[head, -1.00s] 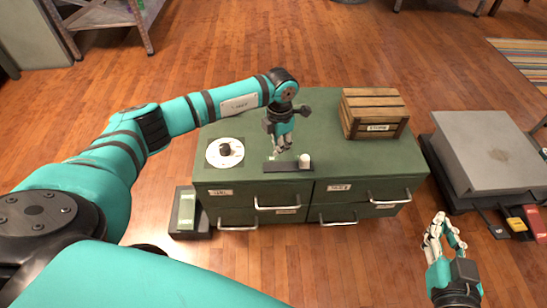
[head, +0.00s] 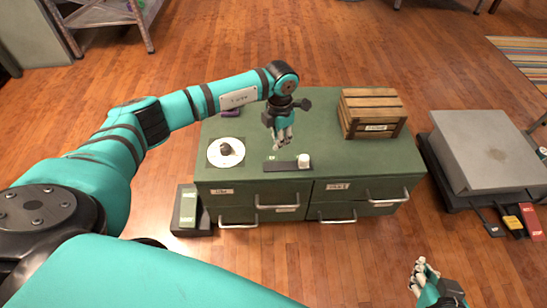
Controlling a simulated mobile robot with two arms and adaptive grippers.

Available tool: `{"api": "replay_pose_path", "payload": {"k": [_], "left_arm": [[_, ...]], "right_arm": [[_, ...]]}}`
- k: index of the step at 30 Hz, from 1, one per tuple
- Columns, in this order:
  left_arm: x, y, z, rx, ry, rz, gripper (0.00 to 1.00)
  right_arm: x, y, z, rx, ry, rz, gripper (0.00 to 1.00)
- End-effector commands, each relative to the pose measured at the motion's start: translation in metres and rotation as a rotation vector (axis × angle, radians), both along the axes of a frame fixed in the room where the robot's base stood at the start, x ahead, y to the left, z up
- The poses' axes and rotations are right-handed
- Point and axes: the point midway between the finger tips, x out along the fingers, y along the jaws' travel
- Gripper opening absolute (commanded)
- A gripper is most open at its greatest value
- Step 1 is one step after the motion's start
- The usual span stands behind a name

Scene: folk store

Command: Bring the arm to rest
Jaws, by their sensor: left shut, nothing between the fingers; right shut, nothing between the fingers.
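My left arm reaches in from the left over a green drawer cabinet (head: 330,162). My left gripper (head: 282,144) hangs fingers down above the cabinet top, shut and empty. Just below it in the picture lies a dark bar (head: 280,167) with a small white cylinder (head: 304,160) at its right end. My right gripper (head: 418,272) is low at the bottom right, over the floor in front of the cabinet, shut and empty. Its lower part is cut off by the picture edge.
A white disc (head: 216,161) with a dark knob lies on the cabinet's left side. A wooden crate (head: 372,114) stands at its right rear. A grey box-shaped machine (head: 484,150) with coloured pedals stands to the right. A dark box (head: 186,212) stands on the floor at left.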

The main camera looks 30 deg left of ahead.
Motion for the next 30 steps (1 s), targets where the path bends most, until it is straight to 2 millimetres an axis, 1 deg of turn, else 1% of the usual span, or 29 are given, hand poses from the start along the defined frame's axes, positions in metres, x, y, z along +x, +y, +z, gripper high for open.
{"api": "replay_pose_path", "payload": {"k": [3, 6, 20, 22, 23, 26, 29, 30], "left_arm": [[0.0, 0.0, 0.003, 0.0, 0.0, 0.0, 0.0], [0.0, 0.0, 0.003, 0.0, 0.0, 0.0, 0.0], [0.0, 0.0, 0.003, -0.001, 0.0, 0.0, 0.0], [-0.001, -0.006, 0.001, -0.019, -0.002, -0.005, 0.0], [-0.002, -0.012, 0.0, -0.037, -0.004, -0.009, 0.0], [-0.009, -0.05, -0.007, -0.155, -0.016, -0.032, 0.0], [-0.023, -0.114, -0.01, -0.37, -0.036, -0.052, 0.0], [-0.03, -0.143, -0.006, -0.477, -0.045, -0.051, 0.0]], "right_arm": [[-0.007, -0.003, -0.005, -0.009, 0.043, -0.003, 0.0], [-0.009, -0.004, -0.007, -0.013, 0.058, -0.004, 0.0], [-0.009, -0.004, -0.007, -0.013, 0.058, -0.004, 0.0], [-0.009, -0.003, -0.007, -0.013, 0.058, -0.004, 0.0], [-0.009, -0.003, -0.007, -0.013, 0.058, -0.004, 0.0], [-0.009, -0.003, -0.007, -0.013, 0.058, -0.004, 0.0], [-0.009, -0.003, -0.007, -0.013, 0.058, -0.004, 0.0], [-0.009, -0.003, -0.007, -0.013, 0.058, -0.004, 0.0]]}}
